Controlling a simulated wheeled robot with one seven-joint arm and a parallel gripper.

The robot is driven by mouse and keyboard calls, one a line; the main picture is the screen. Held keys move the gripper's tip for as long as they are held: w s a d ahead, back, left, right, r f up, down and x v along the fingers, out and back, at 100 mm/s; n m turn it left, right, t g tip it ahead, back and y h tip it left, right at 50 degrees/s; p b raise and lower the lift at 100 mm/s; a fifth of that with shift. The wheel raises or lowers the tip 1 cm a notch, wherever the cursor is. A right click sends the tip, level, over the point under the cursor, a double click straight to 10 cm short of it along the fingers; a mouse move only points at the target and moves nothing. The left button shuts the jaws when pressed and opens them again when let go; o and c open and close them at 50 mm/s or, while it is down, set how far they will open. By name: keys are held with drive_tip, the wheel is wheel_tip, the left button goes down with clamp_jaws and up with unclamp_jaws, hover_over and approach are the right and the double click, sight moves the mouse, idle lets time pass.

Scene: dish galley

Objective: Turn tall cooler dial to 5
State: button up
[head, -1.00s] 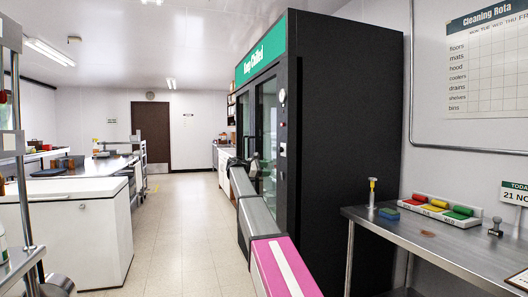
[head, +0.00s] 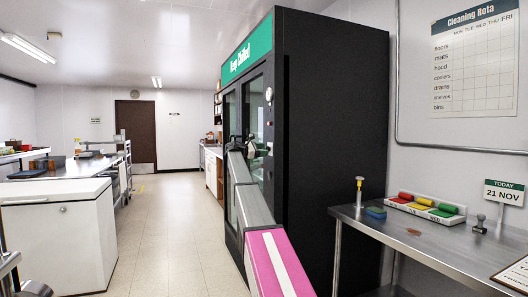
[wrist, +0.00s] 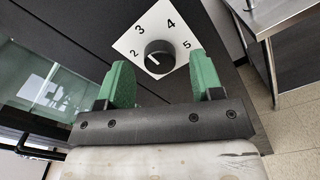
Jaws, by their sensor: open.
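The tall cooler (head: 335,140) is a black cabinet with glass doors and a green "Keep Chilled" sign. In the wrist view its dial (wrist: 160,57) is a black round knob on a white plate (wrist: 150,32) with 2, 3, 4 and 5 showing. A short white mark sits on the knob's lower left face, on the side of the 2; I cannot tell exactly where it points. My gripper (wrist: 160,75) is open, its green fingers apart on the left and right near the knob, with no visible grip on it. In the head view my arm reaches to the cooler's front.
A white chest (head: 60,235) stands at the left. The tiled aisle (head: 165,230) between is clear.

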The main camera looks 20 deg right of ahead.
drive_tip(key=shift+d, duration=0.5)
drive_tip(key=c, duration=0.9)
drive_tip(key=shift+m, duration=11.9)
